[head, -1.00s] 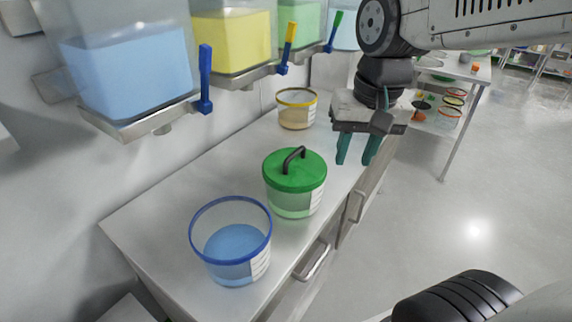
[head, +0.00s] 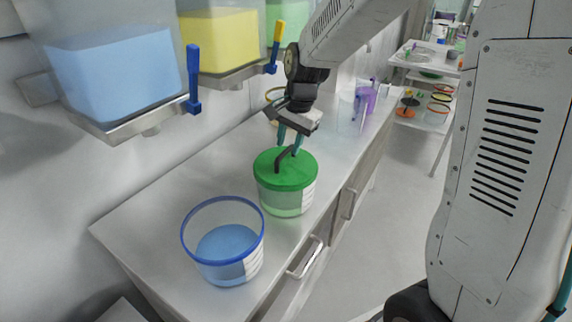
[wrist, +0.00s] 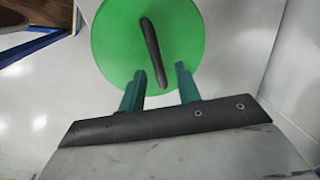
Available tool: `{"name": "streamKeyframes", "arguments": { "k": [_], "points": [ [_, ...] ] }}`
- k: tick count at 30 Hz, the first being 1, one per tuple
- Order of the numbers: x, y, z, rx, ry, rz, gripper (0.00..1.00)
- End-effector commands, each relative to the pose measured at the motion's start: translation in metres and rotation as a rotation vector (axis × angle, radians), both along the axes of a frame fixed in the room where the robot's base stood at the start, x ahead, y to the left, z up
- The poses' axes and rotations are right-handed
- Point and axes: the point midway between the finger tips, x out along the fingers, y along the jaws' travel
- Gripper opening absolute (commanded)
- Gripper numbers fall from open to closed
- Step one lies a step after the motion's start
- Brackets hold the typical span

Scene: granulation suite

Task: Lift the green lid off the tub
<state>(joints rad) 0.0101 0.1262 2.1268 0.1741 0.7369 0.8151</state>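The green lid (head: 300,174) sits level on a clear tub (head: 282,202) with pale green contents, standing on the steel counter. A dark arched handle (head: 279,162) crosses the lid's top. My gripper (head: 288,147) is open at the handle's far end, fingers pointing down. In the wrist view, the lid (wrist: 115,40) fills the upper middle, and the handle (wrist: 150,45) runs towards the gap between the open teal fingers of my gripper (wrist: 159,69). I cannot tell whether the fingers touch the handle. The tub's walls are hidden below the lid in the wrist view.
An open blue-rimmed tub (head: 228,258) with blue contents stands in front of the green-lidded one. Wall dispensers with blue (head: 115,75) and yellow (head: 222,40) contents hang at the left. A yellow-rimmed tub is mostly hidden behind my gripper. Counter (head: 150,210) is bare at left.

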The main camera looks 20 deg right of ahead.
Motion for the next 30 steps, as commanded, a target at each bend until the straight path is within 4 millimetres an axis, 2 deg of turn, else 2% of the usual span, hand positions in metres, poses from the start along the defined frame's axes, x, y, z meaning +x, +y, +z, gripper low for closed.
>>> {"name": "streamKeyframes", "arguments": {
  "k": [3, 6, 14, 15, 18, 30],
  "points": [
    [0.002, 0.002, -0.020, 0.000, 0.005, 0.002, 0.33],
    [0.004, 0.003, -0.029, -0.001, 0.002, 0.002, 0.33],
    [0.005, 0.004, -0.033, -0.001, 0.000, 0.003, 0.33],
    [0.005, 0.004, -0.033, -0.001, 0.000, 0.003, 0.27],
    [0.005, 0.004, -0.033, -0.001, 0.000, 0.003, 0.00],
    [0.005, 0.004, -0.030, 0.000, 0.000, 0.003, 0.00]
  ]
}}
